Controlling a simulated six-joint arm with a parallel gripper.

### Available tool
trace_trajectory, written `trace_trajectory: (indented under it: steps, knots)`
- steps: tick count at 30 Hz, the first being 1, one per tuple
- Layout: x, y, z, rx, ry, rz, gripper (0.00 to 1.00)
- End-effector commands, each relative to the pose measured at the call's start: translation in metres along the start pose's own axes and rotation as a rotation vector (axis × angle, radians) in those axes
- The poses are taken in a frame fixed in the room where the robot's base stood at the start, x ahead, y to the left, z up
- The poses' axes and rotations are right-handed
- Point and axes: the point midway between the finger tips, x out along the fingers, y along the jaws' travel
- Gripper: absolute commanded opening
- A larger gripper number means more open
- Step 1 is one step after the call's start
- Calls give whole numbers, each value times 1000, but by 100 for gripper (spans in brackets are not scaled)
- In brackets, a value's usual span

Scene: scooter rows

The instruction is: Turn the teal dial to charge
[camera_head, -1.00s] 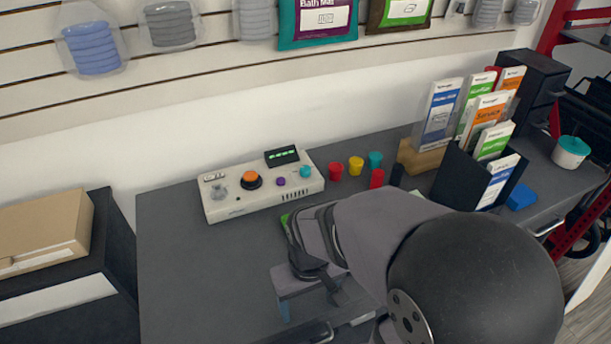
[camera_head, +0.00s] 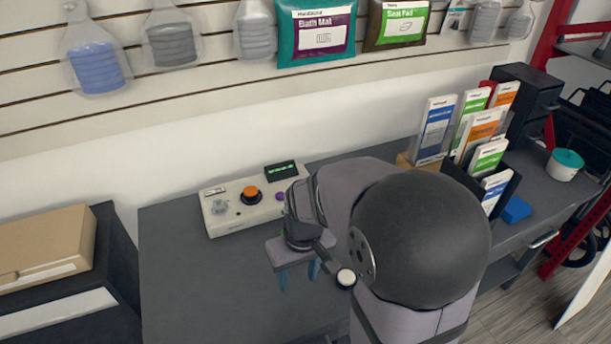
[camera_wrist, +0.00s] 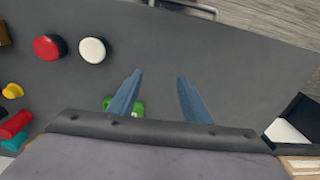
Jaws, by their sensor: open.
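The pale control box (camera_head: 225,226) stands at the back of the grey desk, with a purple knob (camera_head: 280,196), an orange knob on a black base (camera_head: 251,194) and a small dark display (camera_head: 281,171). The teal dial is hidden behind my arm at the box's right end. My gripper (camera_head: 298,276) is in front of the box, above the desk, fingers pointing down. In the wrist view my gripper (camera_wrist: 160,76) has its two blue fingers apart with nothing between the tips. The control box does not show there.
In the wrist view, a red button (camera_wrist: 48,47), a white button (camera_wrist: 92,50), a yellow piece (camera_wrist: 13,90) and a green item (camera_wrist: 130,107) are near the fingers. A leaflet rack (camera_head: 466,180) stands right. The desk's left front (camera_head: 200,290) is clear.

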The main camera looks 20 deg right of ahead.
Motion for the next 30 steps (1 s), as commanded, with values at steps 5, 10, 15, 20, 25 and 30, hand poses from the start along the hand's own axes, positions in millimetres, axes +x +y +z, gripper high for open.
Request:
trace_trajectory:
  steps: [5, 10, 15, 20, 25, 30]
  knots:
    - [-38, 36, -97, -43, 98, -27, 45]
    - [-55, 81, -172, -91, 196, -28, 45]
    - [-62, 120, -218, -131, 270, -14, 45]
    - [-64, 141, -239, -152, 306, -1, 45]
    - [-63, 146, -244, -159, 317, 4, 45]
    - [-57, 145, -245, -159, 316, 3, 45]
